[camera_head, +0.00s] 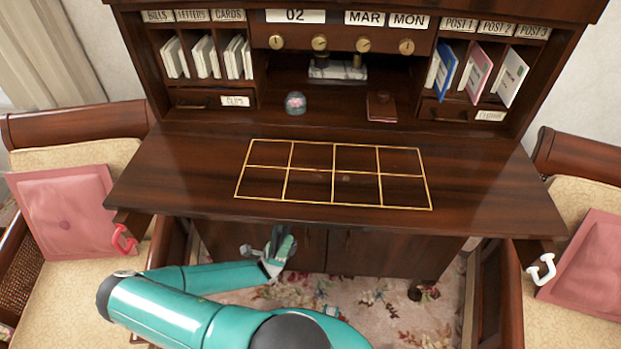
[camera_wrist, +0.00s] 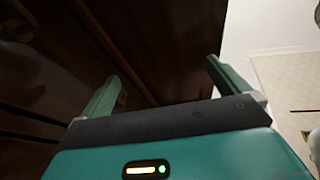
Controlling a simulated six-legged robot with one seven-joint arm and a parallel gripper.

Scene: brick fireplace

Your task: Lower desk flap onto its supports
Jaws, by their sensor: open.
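The desk flap (camera_head: 200,185) is a dark wood panel with a gold grid, folded down and seen as roughly level. A support with a red handle (camera_head: 123,238) sticks out under its front left corner. A support with a white handle (camera_head: 541,269) sticks out under its front right corner. I cannot tell whether the flap touches them. My gripper (camera_head: 279,243) is below the flap's front edge, before the lower cabinet doors (camera_head: 345,250). In the wrist view my gripper (camera_wrist: 160,75) has its fingers apart with nothing between them, close to dark wood.
Chairs with pink cushions (camera_head: 68,212) (camera_head: 590,268) stand on both sides. A glass paperweight (camera_head: 295,103) and a small brown book (camera_head: 381,106) sit at the desk's back, below pigeonholes with envelopes and cards. The flap's top is clear. A floral rug (camera_head: 400,310) covers the floor.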

